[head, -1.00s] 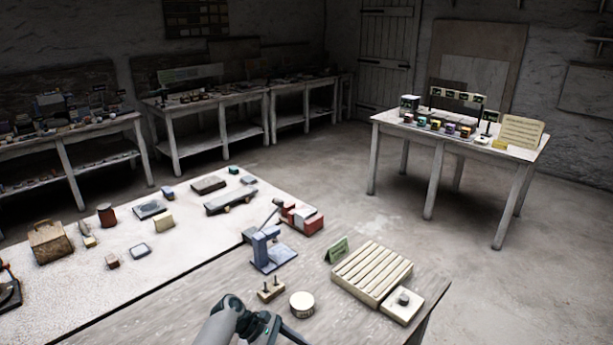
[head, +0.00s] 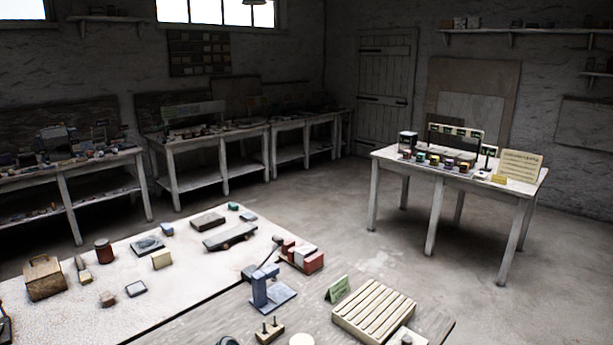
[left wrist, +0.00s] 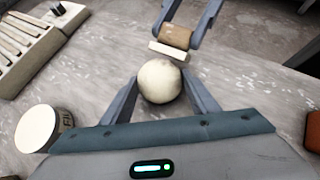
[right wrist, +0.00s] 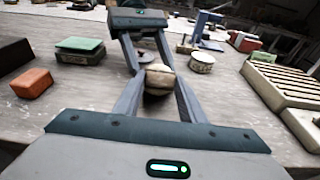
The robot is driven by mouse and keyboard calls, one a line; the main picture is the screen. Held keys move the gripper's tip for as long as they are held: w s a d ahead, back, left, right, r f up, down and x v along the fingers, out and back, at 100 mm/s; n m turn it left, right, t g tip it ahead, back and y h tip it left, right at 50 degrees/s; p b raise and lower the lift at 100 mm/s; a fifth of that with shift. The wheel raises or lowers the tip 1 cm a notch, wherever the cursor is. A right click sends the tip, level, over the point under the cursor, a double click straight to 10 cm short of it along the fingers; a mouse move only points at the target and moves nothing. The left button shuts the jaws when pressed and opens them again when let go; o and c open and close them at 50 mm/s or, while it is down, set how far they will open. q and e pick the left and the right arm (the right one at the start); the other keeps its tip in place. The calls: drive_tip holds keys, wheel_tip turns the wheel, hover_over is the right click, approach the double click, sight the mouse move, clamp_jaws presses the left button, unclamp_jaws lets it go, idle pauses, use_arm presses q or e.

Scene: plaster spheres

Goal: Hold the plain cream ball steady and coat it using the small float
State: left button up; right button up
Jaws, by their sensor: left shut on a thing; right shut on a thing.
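The plain cream ball (left wrist: 159,82) sits between the fingers of my left gripper (left wrist: 160,92), which is shut on it above the bench. My right gripper (left wrist: 180,30) comes in from the top of the left wrist view, shut on the small float, with its brown handle (left wrist: 174,37) and pale pad (left wrist: 168,51). The pad is right beside the ball; whether they touch I cannot tell. In the right wrist view my left gripper (right wrist: 143,50) faces my right gripper (right wrist: 160,88), and float and ball overlap there. The head view leaves both grippers' fingers out.
A round pale tin (left wrist: 38,128) stands near my left gripper. A slatted rack (head: 374,310) and a blue stand (head: 269,290) are on the bench. A reddish block (right wrist: 32,83) and a green-topped block (right wrist: 80,49) lie left in the right wrist view.

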drive_tip(key=shift+s+d+r, duration=0.1)
idle(0.4)
drive_tip(key=shift+s+d+r, duration=0.1)
drive_tip(key=shift+w+a+f, duration=0.35)
idle(1.0)
drive_tip(key=shift+s+a, duration=0.3)
drive_tip(key=shift+s, duration=0.05)
drive_tip(key=shift+a, duration=0.1)
drive_tip(key=shift+s+a, duration=0.2)
idle(0.3)
